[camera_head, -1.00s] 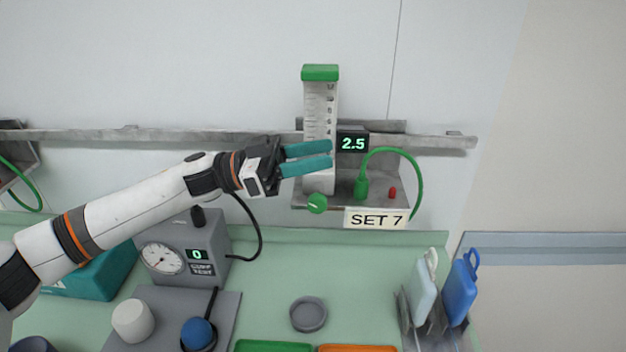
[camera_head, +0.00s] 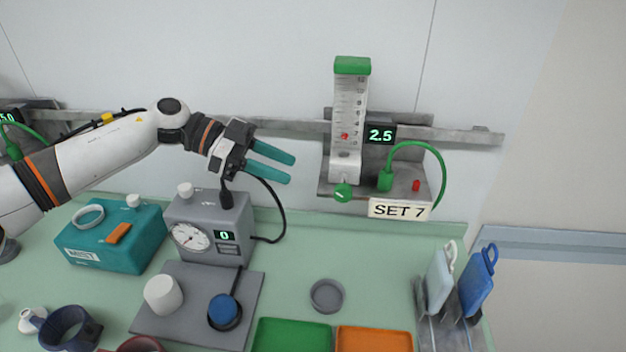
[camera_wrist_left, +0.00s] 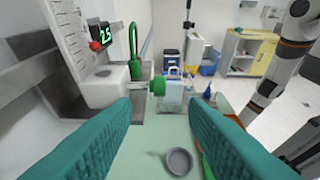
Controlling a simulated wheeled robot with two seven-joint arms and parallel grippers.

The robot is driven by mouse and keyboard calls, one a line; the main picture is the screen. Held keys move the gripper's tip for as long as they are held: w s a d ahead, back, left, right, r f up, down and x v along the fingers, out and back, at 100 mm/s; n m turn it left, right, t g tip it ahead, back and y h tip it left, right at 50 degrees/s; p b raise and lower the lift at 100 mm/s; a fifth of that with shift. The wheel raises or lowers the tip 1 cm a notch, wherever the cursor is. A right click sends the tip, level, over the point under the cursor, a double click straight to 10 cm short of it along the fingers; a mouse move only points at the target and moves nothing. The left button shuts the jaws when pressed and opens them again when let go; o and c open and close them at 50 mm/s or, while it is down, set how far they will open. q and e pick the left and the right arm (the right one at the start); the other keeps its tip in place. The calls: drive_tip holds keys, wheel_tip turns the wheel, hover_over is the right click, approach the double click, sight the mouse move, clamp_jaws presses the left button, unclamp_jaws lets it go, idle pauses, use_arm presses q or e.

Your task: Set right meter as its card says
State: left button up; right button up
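The right meter (camera_head: 349,110) is a clear scaled tube with a green cap on the wall rail. A red float sits low in it, and the display (camera_head: 380,135) reads 2.5. Its green knob (camera_head: 343,193) is at the lower front. The card (camera_head: 399,209) below reads SET 7. My left gripper (camera_head: 292,169) is open and empty, left of the meter and a little above the knob's height, apart from it. In the left wrist view the knob (camera_wrist_left: 159,86) shows ahead between the two teal fingers. My right gripper is not in view.
A grey gauge box (camera_head: 207,222) reading 0 and a teal box (camera_head: 112,236) stand on the green counter below my arm. A green hose (camera_head: 443,175) curves beside the meter. A grey ring dish (camera_head: 327,296) lies mid-counter.

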sight(337, 188)
use_arm(q)
drive_tip(key=p+x, duration=0.3)
drive_tip(key=x, duration=0.7)
drive_tip(key=shift+s+d, duration=0.1)
drive_tip(key=shift+d, duration=0.3)
drive_tip(key=shift+s+d+f+p, duration=0.1)
drive_tip(key=shift+d+f+p, duration=0.25)
drive_tip(key=shift+d, duration=0.3)
drive_tip(key=shift+c, duration=0.3)
drive_tip(key=shift+f, duration=0.1)
drive_tip(key=c, duration=0.8)
